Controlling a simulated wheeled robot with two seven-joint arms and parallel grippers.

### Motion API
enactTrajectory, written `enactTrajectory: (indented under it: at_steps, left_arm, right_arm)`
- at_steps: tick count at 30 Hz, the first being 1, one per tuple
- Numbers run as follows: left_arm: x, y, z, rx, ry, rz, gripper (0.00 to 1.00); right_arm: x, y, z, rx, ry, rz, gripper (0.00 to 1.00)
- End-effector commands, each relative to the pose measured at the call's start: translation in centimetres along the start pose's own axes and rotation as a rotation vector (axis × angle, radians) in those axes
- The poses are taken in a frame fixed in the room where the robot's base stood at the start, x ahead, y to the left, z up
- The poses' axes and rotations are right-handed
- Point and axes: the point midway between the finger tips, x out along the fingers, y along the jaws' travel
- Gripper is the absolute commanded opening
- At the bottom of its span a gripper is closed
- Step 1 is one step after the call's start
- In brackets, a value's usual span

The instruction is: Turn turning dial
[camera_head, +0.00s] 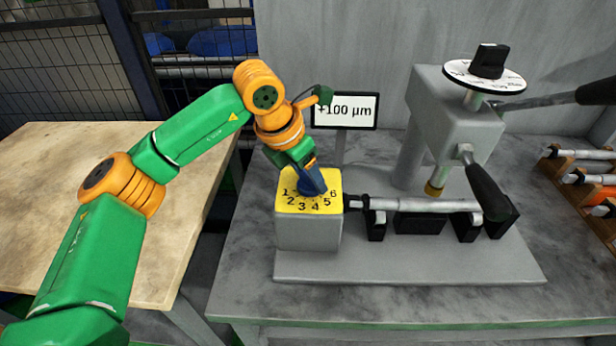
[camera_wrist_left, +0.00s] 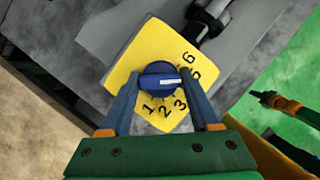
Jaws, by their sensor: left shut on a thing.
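The turning dial is a round blue knob on a yellow plate with black numbers. In the left wrist view the dial (camera_wrist_left: 160,80) sits between the two blue fingers of my left gripper (camera_wrist_left: 158,98). A pale mark shows on the dial's bar. The yellow plate (camera_wrist_left: 112,55) shows the numbers 1, 2, 3, 5 and 6. In the head view my left gripper (camera_head: 312,182) comes down from above onto the dial and is shut on it, hiding most of it. The yellow plate (camera_head: 290,203) tops a grey block.
A sign reading +100 µm (camera_head: 347,110) stands behind the block. To the right is the grey grinder (camera_head: 455,110) with a white dial on top and a black-handled lever. A metal shaft (camera_head: 430,205) lies on black supports. A wooden rack (camera_head: 580,175) holds parts at the far right.

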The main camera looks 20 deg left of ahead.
Motion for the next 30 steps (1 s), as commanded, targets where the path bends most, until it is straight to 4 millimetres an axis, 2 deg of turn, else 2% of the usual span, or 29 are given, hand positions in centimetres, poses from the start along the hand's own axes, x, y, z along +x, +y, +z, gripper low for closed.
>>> enactTrajectory:
  at_steps: [17,18,20,21,30]
  left_arm:
    - [-0.10,0.02,0.10,-0.035,-0.003,0.015,0.07]
    - [-0.10,0.02,0.09,-0.035,-0.003,0.015,0.70]
    - [-0.09,0.02,0.08,-0.034,-0.003,0.015,0.87]
    - [-0.08,0.01,0.08,-0.034,-0.002,0.015,0.90]
    - [-0.34,0.02,0.06,-0.034,-0.003,0.015,0.90]
  right_arm:
    - [0.22,-0.05,0.02,0.000,0.000,-0.001,0.00]
    - [0.22,-0.06,0.02,0.000,0.000,-0.001,0.00]
    - [0.22,-0.06,0.03,0.000,0.000,-0.001,0.00]
    - [0.22,-0.06,0.02,0.000,0.000,-0.001,0.00]
    - [0.33,-0.08,0.05,0.001,0.000,-0.001,0.00]
